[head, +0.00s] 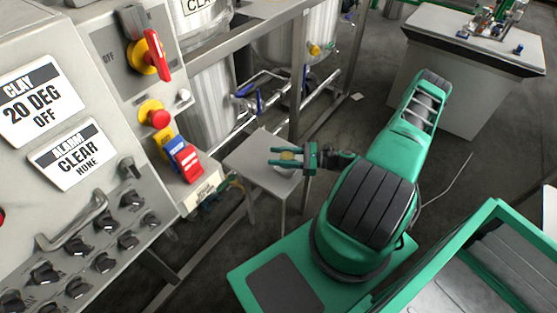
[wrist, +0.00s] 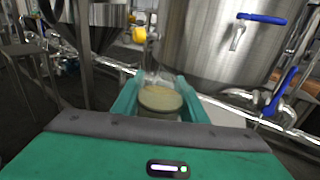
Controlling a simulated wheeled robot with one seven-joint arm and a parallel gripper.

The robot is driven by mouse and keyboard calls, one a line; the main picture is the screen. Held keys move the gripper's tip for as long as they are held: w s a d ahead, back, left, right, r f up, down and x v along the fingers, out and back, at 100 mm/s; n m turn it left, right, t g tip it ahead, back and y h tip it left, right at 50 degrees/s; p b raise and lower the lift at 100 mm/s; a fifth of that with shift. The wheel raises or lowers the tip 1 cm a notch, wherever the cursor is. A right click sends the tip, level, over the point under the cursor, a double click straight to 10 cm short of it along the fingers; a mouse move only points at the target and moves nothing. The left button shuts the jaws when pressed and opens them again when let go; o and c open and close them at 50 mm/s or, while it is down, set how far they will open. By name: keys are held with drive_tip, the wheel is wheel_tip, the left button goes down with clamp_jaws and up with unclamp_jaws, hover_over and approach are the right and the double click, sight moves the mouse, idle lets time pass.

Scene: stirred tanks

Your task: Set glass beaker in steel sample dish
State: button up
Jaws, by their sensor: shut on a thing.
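My gripper (head: 271,157) is shut on the glass beaker (head: 288,155), with a green finger on each side of it. In the wrist view the clear beaker (wrist: 160,100) stands between the fingers (wrist: 158,92), with yellowish contents in it. The gripper is over a small grey table in the head view. A pale rounded shape (head: 285,171) shows just below the gripper, partly hidden by it. I cannot tell whether this is the steel sample dish, or whether the beaker touches anything below.
The small grey table (head: 240,158) has bare room at its left. A control panel (head: 75,150) with switches stands at the left. Steel tanks (head: 205,100) with pipes and blue-handled valves (wrist: 262,18) are behind the table. A grey bench (head: 455,95) stands at the back right.

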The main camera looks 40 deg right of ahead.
drive_tip(key=w+d+f, duration=0.1)
drive_tip(key=w, duration=0.1)
drive_tip(key=shift+w+d+f, duration=0.35)
drive_tip(key=shift+d+f, duration=0.05)
drive_tip(key=shift+f, duration=2.05)
drive_tip(key=shift+f, duration=0.1)
drive_tip(key=o, duration=1.2)
drive_tip(key=shift+o, duration=0.2)
